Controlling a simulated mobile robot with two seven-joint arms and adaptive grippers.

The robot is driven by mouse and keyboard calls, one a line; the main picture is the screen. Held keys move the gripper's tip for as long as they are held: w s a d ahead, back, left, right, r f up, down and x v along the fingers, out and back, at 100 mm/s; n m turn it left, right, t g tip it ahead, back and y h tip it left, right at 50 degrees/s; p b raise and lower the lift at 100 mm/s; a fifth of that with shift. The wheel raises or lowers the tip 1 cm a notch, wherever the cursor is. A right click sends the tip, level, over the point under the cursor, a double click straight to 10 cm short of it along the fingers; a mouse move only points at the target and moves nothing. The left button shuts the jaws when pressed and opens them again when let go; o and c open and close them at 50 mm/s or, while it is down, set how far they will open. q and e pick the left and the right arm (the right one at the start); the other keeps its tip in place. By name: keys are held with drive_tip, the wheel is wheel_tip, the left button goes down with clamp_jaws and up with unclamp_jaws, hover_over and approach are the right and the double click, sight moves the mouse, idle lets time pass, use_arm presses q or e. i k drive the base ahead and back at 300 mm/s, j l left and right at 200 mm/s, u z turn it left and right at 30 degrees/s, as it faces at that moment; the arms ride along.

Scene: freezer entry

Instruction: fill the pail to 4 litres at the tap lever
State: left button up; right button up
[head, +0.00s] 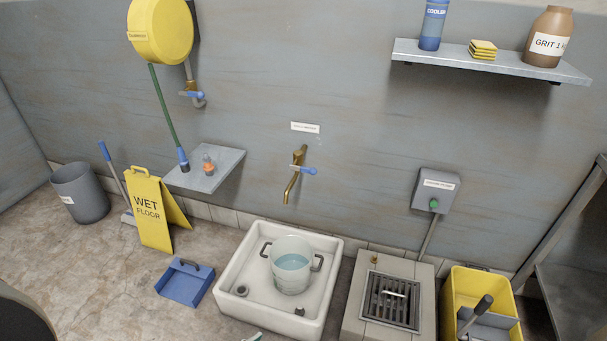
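A whitish, see-through pail (291,278) with two dark side handles stands upright in a white floor basin (233,277). Bluish water (292,262) shows in it, its surface below the rim. I cannot read any litre marks. A brass tap (290,187) with a blue lever (308,170) is on the wall above the basin, under a small white label (305,127). Its spout points down above the pail, and no stream of water shows. Neither gripper is recognisable in the head view.
A second blue-levered tap (192,95) is below the yellow hose reel (161,30). A wet floor sign (150,210) and blue dustpan (185,284) are left of the basin. A drain grate (391,300) and yellow bucket (484,283) are right. A shelf (204,178) juts out upper left.

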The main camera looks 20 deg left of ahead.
sight(310, 171)
drive_tip(key=i+j+z, duration=0.1)
drive_tip(key=i, duration=0.95)
